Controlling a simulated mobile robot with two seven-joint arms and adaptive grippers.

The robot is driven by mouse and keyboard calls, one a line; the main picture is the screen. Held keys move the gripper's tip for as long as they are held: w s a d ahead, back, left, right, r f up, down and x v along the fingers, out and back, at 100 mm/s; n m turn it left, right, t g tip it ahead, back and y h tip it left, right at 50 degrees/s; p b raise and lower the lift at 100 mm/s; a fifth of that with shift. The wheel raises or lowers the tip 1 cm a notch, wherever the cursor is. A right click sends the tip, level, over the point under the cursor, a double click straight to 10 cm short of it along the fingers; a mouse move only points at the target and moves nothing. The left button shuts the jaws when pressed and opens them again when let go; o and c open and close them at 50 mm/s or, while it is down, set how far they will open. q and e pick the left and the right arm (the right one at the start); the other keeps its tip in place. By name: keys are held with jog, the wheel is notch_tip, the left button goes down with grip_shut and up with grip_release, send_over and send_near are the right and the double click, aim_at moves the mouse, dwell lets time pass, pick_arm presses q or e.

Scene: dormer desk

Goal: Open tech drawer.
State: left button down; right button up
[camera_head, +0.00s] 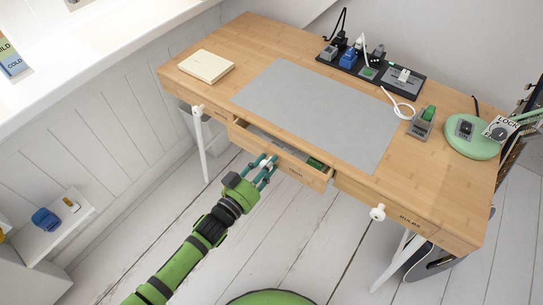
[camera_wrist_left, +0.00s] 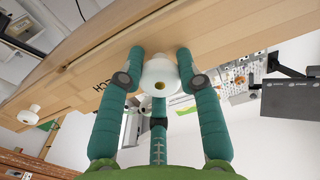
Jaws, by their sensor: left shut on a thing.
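The tech drawer (camera_head: 312,177) is the middle drawer under the wooden desk's front edge, and it stands partly pulled out. Part of its inside shows, with something green and grey in it. My left gripper (camera_head: 265,166) is at the drawer front, shut on its white round knob. In the left wrist view the knob (camera_wrist_left: 160,80) sits between the teal fingers, and the drawer front (camera_wrist_left: 105,75) with part of its label is beyond. The knob is mostly hidden by the fingers in the head view. My right gripper is not in view.
The desk (camera_head: 425,170) has closed drawers on both sides, with white knobs (camera_head: 377,212) sticking out. A grey mat (camera_head: 310,110), a cream book (camera_head: 206,67), a black charging tray (camera_head: 345,65) and a green lamp base (camera_head: 470,148) are on top. The floor in front is clear.

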pick_arm(q)
jog(key=p+v, duration=0.6)
jog(key=v, duration=1.6)
jog(key=shift+w+a+r, duration=0.15)
jog(key=shift+a+r, duration=0.05)
jog(key=shift+r, duration=0.25)
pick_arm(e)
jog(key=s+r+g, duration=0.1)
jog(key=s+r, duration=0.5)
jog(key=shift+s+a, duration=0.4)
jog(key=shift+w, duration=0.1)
pick_arm(q)
jog(key=c, duration=0.9)
grip_release()
jog(key=shift+o, duration=0.2)
jog(key=shift+f, duration=0.15)
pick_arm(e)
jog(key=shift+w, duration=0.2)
